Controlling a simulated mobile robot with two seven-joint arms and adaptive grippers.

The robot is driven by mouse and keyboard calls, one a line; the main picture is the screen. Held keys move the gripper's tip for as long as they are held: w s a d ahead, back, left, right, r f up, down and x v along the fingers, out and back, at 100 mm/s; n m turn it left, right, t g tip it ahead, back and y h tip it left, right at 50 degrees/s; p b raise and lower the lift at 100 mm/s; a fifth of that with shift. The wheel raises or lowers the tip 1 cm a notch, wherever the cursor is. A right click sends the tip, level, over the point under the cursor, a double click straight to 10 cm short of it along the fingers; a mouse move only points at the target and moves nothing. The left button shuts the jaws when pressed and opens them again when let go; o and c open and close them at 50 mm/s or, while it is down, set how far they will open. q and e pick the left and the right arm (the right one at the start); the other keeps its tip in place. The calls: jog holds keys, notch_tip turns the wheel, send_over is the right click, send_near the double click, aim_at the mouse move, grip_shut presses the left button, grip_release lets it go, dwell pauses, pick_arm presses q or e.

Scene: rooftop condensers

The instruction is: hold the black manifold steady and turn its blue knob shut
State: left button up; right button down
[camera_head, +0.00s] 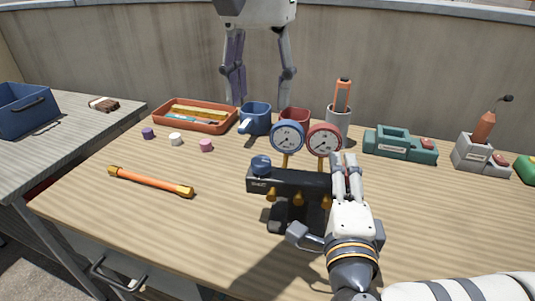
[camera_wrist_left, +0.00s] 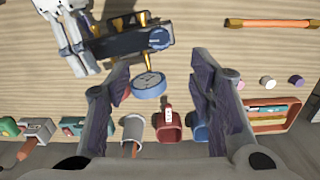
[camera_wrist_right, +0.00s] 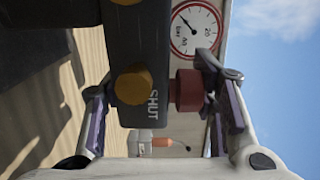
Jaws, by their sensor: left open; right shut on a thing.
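The black manifold (camera_head: 290,181) stands on the table on a dark support, with brass fittings in front. Its blue knob (camera_head: 261,165) is on top of its left end, above a "SHUT" label. It also shows in the left wrist view (camera_wrist_left: 159,39). A blue gauge (camera_head: 287,137) and a red gauge (camera_head: 323,140) rise behind it. My right gripper (camera_head: 346,165) is shut on the right end; the red knob (camera_wrist_right: 187,91) shows between its fingers in the right wrist view. My left gripper (camera_head: 262,89) is open and empty, above and behind the manifold, apart from the blue knob.
A blue mug (camera_head: 255,119), a red mug (camera_head: 294,116) and a grey cup (camera_head: 338,122) stand behind the gauges. A red tray (camera_head: 174,123), small caps and an orange-yellow rod (camera_head: 150,181) lie left. A teal device (camera_head: 398,144) stands right. The front left table is clear.

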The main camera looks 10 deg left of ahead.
aim_at(261, 160)
pick_arm(q)
notch_tip(261, 160, down, 12)
jog(key=shift+r, duration=0.1)
jog(key=c, duration=1.2)
